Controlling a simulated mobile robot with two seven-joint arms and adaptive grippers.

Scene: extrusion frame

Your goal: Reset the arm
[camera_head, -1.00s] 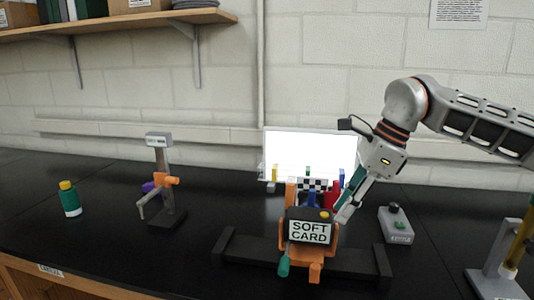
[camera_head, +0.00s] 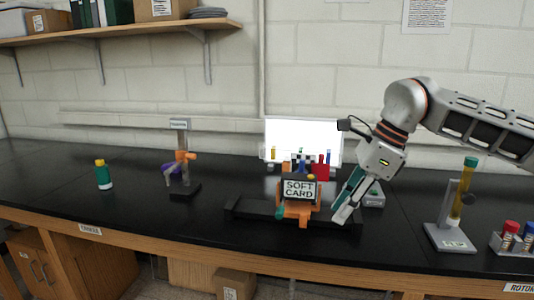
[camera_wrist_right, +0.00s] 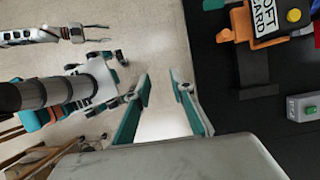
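My right gripper (camera_head: 342,216) hangs over the front of the black bench, to the right of an orange fixture (camera_head: 298,211) with a "SOFT CARD" sign (camera_head: 299,190), and apart from it. In the right wrist view its two teal fingers (camera_wrist_right: 162,78) are spread with nothing between them, above the floor beside the bench edge. The fixture and sign also show at that view's top right.
A grey button box (camera_head: 374,196) sits just behind my right gripper. A stand with a yellow tube (camera_head: 456,202) and a tube rack (camera_head: 512,243) are at right. A green bottle (camera_head: 103,176) and a grey stand (camera_head: 181,160) are at left. The front bench is mostly clear.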

